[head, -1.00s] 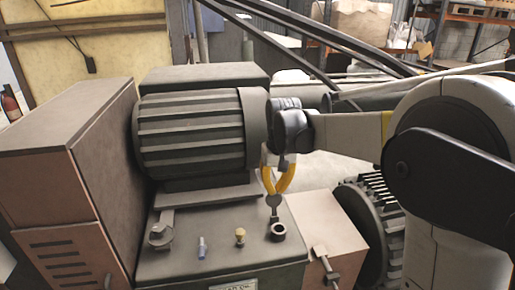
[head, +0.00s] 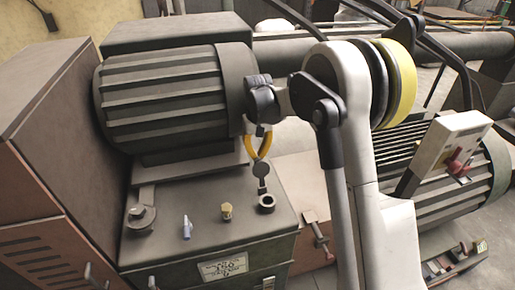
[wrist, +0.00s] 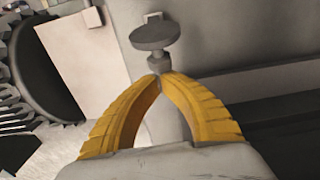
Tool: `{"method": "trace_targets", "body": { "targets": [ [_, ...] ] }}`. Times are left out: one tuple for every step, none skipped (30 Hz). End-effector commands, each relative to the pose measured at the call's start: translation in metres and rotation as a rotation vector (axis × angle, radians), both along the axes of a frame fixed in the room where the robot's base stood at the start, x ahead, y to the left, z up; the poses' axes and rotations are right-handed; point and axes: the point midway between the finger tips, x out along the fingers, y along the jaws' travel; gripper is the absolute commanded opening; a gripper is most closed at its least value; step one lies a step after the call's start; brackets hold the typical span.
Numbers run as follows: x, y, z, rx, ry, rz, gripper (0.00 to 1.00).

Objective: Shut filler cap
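The filler cap (head: 261,171) is a small dark disc standing raised on the dark machine top, just behind the round filler opening (head: 266,203). In the wrist view the cap (wrist: 151,36) shows as a grey disc with a short stub toward my fingers. My gripper (head: 259,158) has yellow fingers and is right above the cap in the head view. In the wrist view my gripper's fingertips (wrist: 160,76) come together at the stub's end; whether they touch it I cannot tell. The filler opening is uncovered.
A brass fitting (head: 227,212), a pale blue-grey peg (head: 187,227) and a round fitting (head: 140,218) stand left of the opening. The large ribbed motor (head: 165,95) rises behind. A box with a red switch (head: 452,155) is at the right.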

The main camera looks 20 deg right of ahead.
Motion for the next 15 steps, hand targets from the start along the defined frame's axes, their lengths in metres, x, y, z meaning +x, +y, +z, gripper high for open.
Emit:
{"method": "trace_targets", "body": {
  "targets": [
    [0.0001, 0.0000, -0.0048, 0.000, 0.000, 0.000, 0.00],
    [0.0001, 0.0000, -0.0061, 0.000, 0.000, 0.000, 0.00],
    [0.0001, 0.0000, -0.0073, 0.000, 0.000, 0.000, 0.00],
    [0.0001, 0.0000, -0.0078, 0.000, 0.000, 0.000, 0.00],
    [0.0001, 0.0000, -0.0081, 0.000, 0.000, 0.000, 0.00],
    [0.0000, 0.0000, -0.0082, 0.000, 0.000, 0.000, 0.00],
    [0.0000, 0.0000, -0.0081, 0.000, 0.000, 0.000, 0.00],
    [0.0000, 0.0000, -0.0080, 0.000, 0.000, 0.000, 0.00],
    [0.0000, 0.0000, -0.0079, 0.000, 0.000, 0.000, 0.00],
    [0.0000, 0.0000, -0.0078, 0.000, 0.000, 0.000, 0.00],
    [0.0000, 0.0000, -0.0078, 0.000, 0.000, 0.000, 0.00],
    [0.0000, 0.0000, -0.0078, 0.000, 0.000, 0.000, 0.00],
    [0.0000, 0.0000, -0.0077, 0.000, 0.000, 0.000, 0.00],
    [0.0000, 0.0000, -0.0077, 0.000, -0.001, 0.000, 0.00],
    [-0.0002, 0.0000, -0.0075, 0.000, -0.002, 0.000, 0.00]
  ]
}}
